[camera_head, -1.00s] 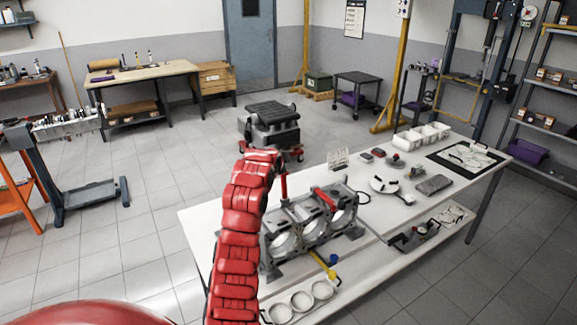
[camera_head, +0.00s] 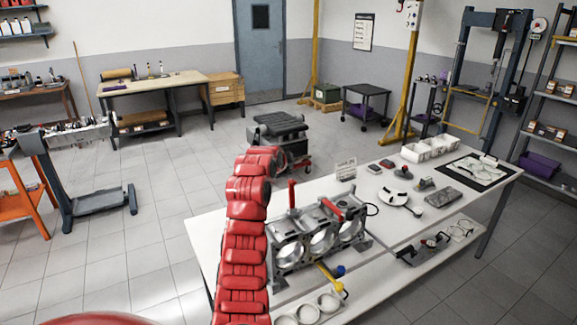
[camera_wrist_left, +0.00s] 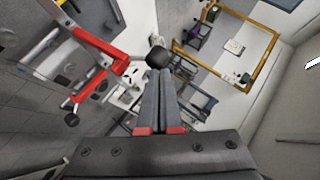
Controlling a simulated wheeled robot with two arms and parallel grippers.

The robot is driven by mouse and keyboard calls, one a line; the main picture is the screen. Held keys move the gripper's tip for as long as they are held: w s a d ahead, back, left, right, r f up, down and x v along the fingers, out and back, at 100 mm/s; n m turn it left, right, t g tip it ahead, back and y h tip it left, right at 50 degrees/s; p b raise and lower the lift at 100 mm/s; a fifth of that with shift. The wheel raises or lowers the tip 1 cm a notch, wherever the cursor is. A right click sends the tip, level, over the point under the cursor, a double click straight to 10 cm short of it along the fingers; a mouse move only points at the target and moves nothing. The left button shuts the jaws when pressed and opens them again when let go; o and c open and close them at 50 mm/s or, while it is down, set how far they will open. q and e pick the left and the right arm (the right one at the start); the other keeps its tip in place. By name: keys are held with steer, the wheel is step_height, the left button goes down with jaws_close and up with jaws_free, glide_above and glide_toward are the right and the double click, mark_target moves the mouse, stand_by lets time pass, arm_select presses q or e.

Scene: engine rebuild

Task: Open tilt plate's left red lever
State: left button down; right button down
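The grey tilt plate (camera_head: 318,238), with large round openings, stands on the white bench. Its left red lever (camera_head: 292,194) points upright, close to the right of my left arm. Its other red lever (camera_head: 332,209) lies slanted. In the left wrist view my left gripper (camera_wrist_left: 158,76) has its two dark fingers side by side and looks shut. A black knob (camera_wrist_left: 158,57) is at the fingertips; I cannot tell whether it is held or only in front of them. Red bars with another black knob (camera_wrist_left: 72,119) show at the left. In the head view my arm hides this gripper. My right gripper is not in view.
Rings (camera_head: 307,310) and a yellow-handled tool (camera_head: 330,277) lie in front of the plate. Small parts, a white bin (camera_head: 429,149) and a black mat (camera_head: 475,168) occupy the bench's right side. A black cart-like unit (camera_head: 280,135) stands behind the bench.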

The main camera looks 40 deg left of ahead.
arm_select(q)
steer(key=w+d+b+v, duration=0.1)
steer(key=b+v, duration=0.4)
steer(key=v, duration=0.7)
steer(key=shift+s+d+r, duration=0.15)
steer(key=shift+d+r, duration=0.4)
steer(key=shift+d, duration=0.25)
